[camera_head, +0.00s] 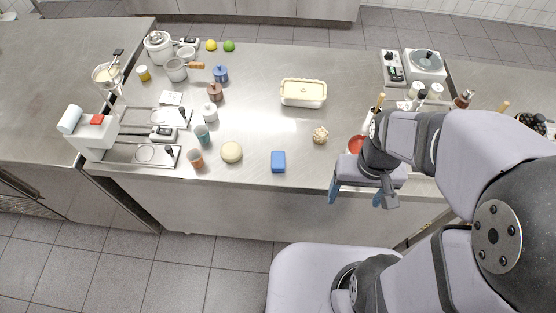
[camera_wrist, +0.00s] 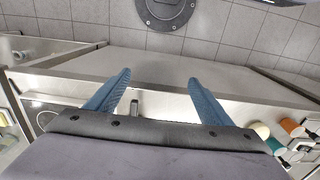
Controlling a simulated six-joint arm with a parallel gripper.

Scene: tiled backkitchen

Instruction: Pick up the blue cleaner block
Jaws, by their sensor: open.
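The blue cleaner block (camera_head: 278,161) lies on the steel counter near its front edge, right of a round yellowish item, in the head view. My gripper (camera_head: 355,196) is to the right of the block, at the front edge of the counter, with its blue fingers pointing down. In the wrist view the two blue fingers of my gripper (camera_wrist: 152,88) are spread wide with nothing between them. The block cannot be made out in the wrist view.
A round yellowish item (camera_head: 231,152) and an orange-brown cup (camera_head: 196,158) stand left of the block. A knobbly beige ball (camera_head: 320,135) lies to its upper right. A cream dish (camera_head: 303,92) sits farther back. A red bowl (camera_head: 356,144) is partly hidden behind my arm. Counter around the block is clear.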

